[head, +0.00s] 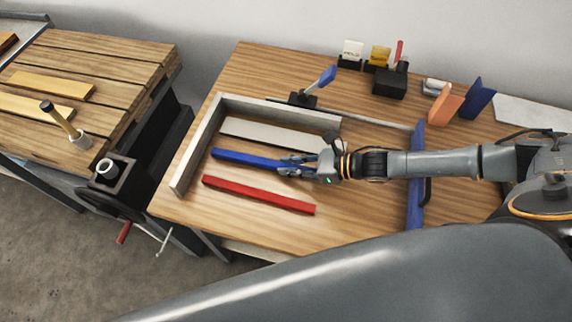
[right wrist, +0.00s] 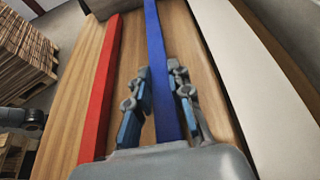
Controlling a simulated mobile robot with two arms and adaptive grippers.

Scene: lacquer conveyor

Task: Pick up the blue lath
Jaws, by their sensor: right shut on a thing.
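The blue lath (head: 240,158) lies on the wooden table between a red lath and a pale board. My right gripper (head: 291,164) reaches it from the right and is shut on its right-hand part. In the right wrist view, the two fingers (right wrist: 158,72) stand on either side of the blue lath (right wrist: 156,35). The lath looks flat on or very close to the table; I cannot tell if there is a gap under it. The gripper hides its right end in the head view. My left gripper is not in view.
The red lath (head: 258,195) lies in front, and the pale board (head: 268,134) behind. A grey raised edge (head: 184,165) bounds the left and back. A blue-handled clamp (head: 318,84) stands behind it. A blue bar (head: 415,195) is under my right arm. A slatted bench (head: 110,60) stands left.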

